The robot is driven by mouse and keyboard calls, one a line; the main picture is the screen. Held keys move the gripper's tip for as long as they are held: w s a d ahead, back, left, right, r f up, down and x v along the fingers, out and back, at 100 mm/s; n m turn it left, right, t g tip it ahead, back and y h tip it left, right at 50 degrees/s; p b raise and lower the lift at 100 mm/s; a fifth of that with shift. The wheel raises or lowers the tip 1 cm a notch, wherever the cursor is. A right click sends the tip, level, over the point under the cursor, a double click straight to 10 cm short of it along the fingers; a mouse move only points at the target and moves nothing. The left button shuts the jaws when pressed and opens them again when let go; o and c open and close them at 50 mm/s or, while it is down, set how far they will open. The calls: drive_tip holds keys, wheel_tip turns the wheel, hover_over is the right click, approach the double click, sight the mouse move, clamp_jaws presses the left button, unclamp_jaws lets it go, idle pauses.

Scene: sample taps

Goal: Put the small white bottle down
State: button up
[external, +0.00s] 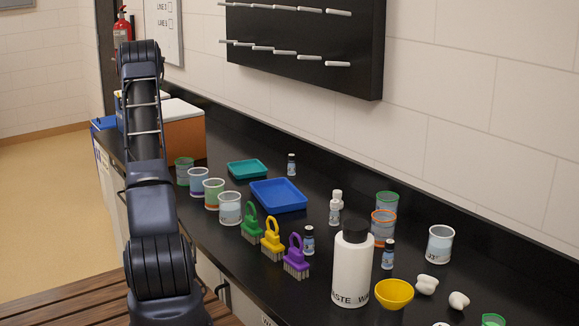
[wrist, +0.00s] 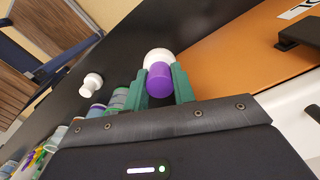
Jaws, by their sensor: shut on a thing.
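My gripper (wrist: 159,85) shows in the wrist view with its two green fingers closed on a small white bottle (wrist: 158,56) with a purple end. The purple end faces the camera and sits between the fingers; the white part shows past it. The black counter (wrist: 125,45) lies behind it. I cannot tell whether the bottle touches the counter. In the external view my arm reaches toward the far left end of the counter; the gripper and the held bottle cannot be made out there.
An orange-sided box (external: 185,138) stands close by, its orange side (wrist: 235,55) right of the gripper. Another white bottle (wrist: 91,84) is on the counter to the left. Several jars (external: 230,208), blue tray (external: 279,208), teal tray (external: 247,170) and brushes (external: 271,240) stand further along.

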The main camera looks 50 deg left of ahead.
wheel_tip(320, 180, down, 11)
drive_tip(key=shift+r, duration=0.2)
idle(0.3)
drive_tip(key=shift+f, duration=0.2)
drive_tip(key=o, duration=1)
drive_tip(key=shift+r, duration=0.1)
wheel_tip(320, 180, up, 12)
drive_tip(key=shift+r, duration=0.1)
